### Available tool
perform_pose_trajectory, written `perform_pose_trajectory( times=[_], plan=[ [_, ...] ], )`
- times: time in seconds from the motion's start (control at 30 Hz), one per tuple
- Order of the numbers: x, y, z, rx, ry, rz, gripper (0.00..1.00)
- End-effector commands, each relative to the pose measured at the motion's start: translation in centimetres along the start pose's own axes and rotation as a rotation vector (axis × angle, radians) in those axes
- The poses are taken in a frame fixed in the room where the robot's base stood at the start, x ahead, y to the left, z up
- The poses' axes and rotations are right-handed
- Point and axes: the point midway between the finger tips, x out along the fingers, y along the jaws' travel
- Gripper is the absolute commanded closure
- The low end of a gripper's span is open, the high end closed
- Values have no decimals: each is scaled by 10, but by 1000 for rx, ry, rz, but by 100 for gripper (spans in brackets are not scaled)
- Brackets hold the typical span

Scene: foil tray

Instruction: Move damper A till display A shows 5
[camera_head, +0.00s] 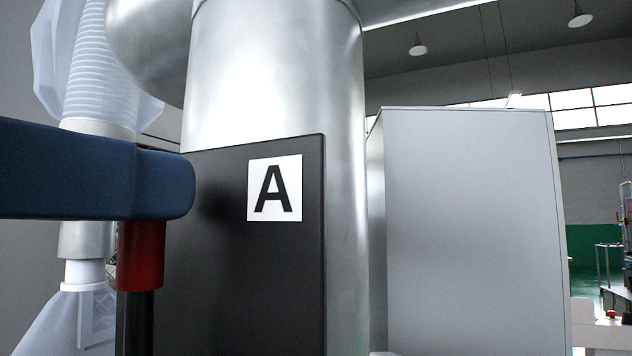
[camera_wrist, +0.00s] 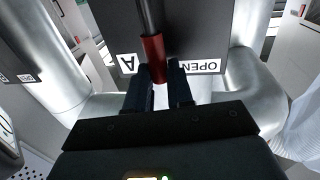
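Damper A's lever is a black rod with a red grip (camera_head: 141,255), hanging in front of a dark panel (camera_head: 240,290) with a white A label (camera_head: 275,188) on a silver duct. My gripper (camera_head: 165,185) is the dark blue shape covering the grip's top. In the wrist view, the red grip (camera_wrist: 154,58) lies between the fingertips of my gripper (camera_wrist: 161,88), which appear shut on it. An upside-down OPEN label (camera_wrist: 200,66) sits on the panel right of the grip. No reading of display A can be seen; the slot behind the lever is hidden.
A grey cabinet (camera_head: 470,230) stands right of the duct. Silver pipes (camera_wrist: 255,95) flank the panel in the wrist view. A second dark panel (camera_wrist: 25,40) is at its left. White translucent hoses (camera_head: 95,90) are at the left in the head view.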

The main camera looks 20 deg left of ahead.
Motion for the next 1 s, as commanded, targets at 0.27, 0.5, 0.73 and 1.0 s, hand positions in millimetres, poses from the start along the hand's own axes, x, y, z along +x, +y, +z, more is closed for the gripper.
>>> perform_pose_trajectory(
  times=[0.27,0.5,0.73,1.0],
  plan=[
    [0,0,0,0,0,0,100],
    [0,0,0,0,0,-1,100],
    [1,3,2,29,-5,1,100],
    [4,17,4,164,-31,2,100]
  ],
)
